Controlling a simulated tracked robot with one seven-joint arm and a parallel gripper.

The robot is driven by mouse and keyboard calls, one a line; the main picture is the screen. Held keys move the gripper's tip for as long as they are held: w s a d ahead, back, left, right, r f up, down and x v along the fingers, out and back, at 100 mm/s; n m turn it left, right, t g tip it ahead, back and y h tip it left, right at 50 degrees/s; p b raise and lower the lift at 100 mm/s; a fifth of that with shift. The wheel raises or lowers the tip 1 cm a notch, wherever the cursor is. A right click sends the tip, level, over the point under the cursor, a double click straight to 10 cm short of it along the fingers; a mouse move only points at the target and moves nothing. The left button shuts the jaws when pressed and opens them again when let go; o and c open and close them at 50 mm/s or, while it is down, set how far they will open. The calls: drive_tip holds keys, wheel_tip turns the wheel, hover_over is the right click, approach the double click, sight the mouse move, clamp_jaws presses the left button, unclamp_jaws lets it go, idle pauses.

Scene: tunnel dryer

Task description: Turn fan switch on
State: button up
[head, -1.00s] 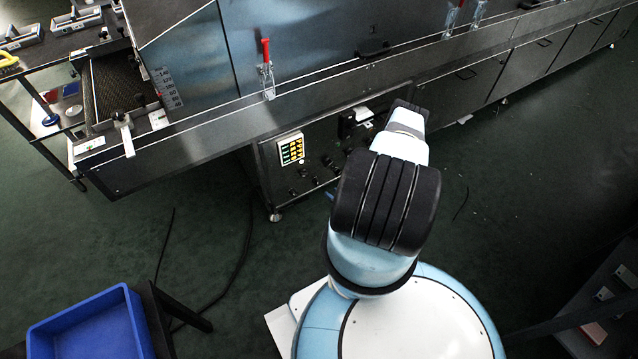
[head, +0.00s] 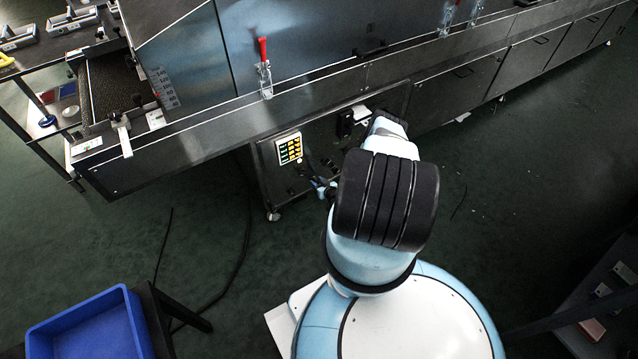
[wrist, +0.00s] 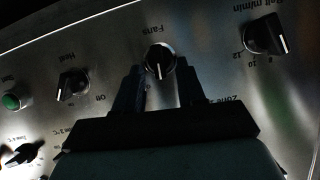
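The fan switch (wrist: 159,60) is a black rotary knob on the metal panel, labelled "Fans" in upside-down lettering in the wrist view. Its white pointer line points down in that picture. My gripper (wrist: 160,78) is open, with one dark finger on each side and a gap between them. The knob shows in line with this gap, at the fingertips. I cannot tell how far the tips are from the panel, and no finger is clearly touching the knob. In the head view, my gripper (head: 316,175) is small and dark in front of the panel; the fan switch cannot be made out there.
The wrist view shows a "Heat" knob (wrist: 73,84) and green button (wrist: 12,102) left, and a belt-speed knob (wrist: 265,36) right. The lit display (head: 289,149) is beside my gripper in the head view. A blue crate (head: 90,328) stands lower left.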

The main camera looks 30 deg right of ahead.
drive_tip(key=shift+c, duration=0.3)
clamp_jaws()
drive_tip(key=shift+d, duration=0.35)
drive_tip(key=shift+d+f+m+y, duration=0.15)
drive_tip(key=shift+m+y, duration=0.45)
drive_tip(key=shift+m, duration=0.35)
drive_tip(key=shift+d+m+y, duration=0.1)
drive_tip(key=shift+m+y, duration=0.5)
drive_tip(key=shift+m, duration=0.35)
drive_tip(key=shift+d, duration=0.1)
drive_tip(key=shift+o, duration=0.3)
unclamp_jaws()
